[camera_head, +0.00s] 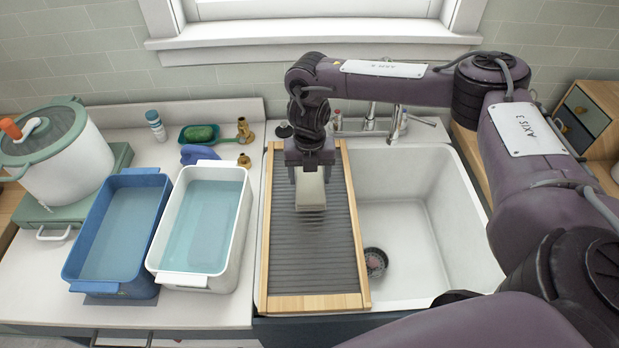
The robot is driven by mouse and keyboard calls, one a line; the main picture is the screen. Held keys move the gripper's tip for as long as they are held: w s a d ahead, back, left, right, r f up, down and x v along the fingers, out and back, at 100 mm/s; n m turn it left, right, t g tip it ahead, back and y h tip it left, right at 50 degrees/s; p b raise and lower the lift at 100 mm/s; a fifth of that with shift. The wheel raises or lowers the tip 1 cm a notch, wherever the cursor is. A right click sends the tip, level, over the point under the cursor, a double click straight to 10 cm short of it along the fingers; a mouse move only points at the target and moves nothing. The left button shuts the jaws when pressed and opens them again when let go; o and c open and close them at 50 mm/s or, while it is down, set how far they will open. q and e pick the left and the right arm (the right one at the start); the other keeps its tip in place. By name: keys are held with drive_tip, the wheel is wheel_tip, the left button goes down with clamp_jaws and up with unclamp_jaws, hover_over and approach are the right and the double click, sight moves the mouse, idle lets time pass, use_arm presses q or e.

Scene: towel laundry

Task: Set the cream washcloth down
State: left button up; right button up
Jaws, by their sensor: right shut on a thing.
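The cream washcloth (311,196) is a small folded pad in the camera_head view. My right gripper (311,176) is shut on it from above, and its fingers hide part of the cloth's upper end. The cloth is over the upper half of the ribbed grey washboard (312,262) with its wooden frame. I cannot tell whether the cloth touches the ribs. My left gripper is not in view.
A white sink (440,225) is right of the washboard. A white basin (196,282) and a blue basin (108,287), both holding water, stand to the left. A lidded pot (70,165), green soap dish (200,133), brass fittings (244,130) and faucet (395,125) are around them.

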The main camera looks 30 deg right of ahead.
wheel_tip(320, 180, down, 2)
drive_tip(key=shift+w+f, duration=0.1)
drive_tip(key=shift+f, duration=0.1)
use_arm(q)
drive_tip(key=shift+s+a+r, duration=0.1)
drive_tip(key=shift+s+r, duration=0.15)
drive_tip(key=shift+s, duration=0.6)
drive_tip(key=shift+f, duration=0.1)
use_arm(e)
drive_tip(key=o, duration=1)
drive_tip(key=shift+f, duration=0.1)
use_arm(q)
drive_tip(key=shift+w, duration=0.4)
use_arm(e)
drive_tip(key=shift+o, duration=0.2)
